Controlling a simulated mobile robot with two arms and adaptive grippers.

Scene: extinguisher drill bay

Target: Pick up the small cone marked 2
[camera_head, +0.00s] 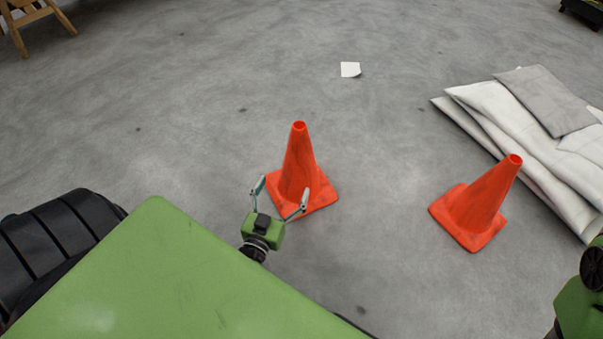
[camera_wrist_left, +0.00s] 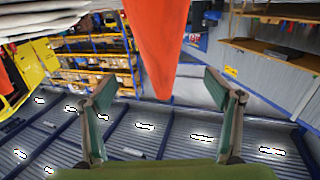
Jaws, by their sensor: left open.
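Two orange cones stand upright on the grey floor: a middle cone (camera_head: 299,160) and a right cone (camera_head: 481,198). No number is readable on either, so I cannot tell which is marked 2. My left gripper (camera_head: 281,191) is open at the near side of the middle cone, its fingers spread toward the cone's lower body. In the left wrist view a cone (camera_wrist_left: 158,40) hangs from the top edge, beyond and between the open fingertips. Nothing is held. Part of another orange shape (camera_wrist_left: 8,75) shows at the left edge. My right gripper is out of view.
A white paper (camera_head: 350,69) lies on the floor farther back. A wooden stand (camera_head: 35,22) is at the far left. The floor between the two cones is clear.

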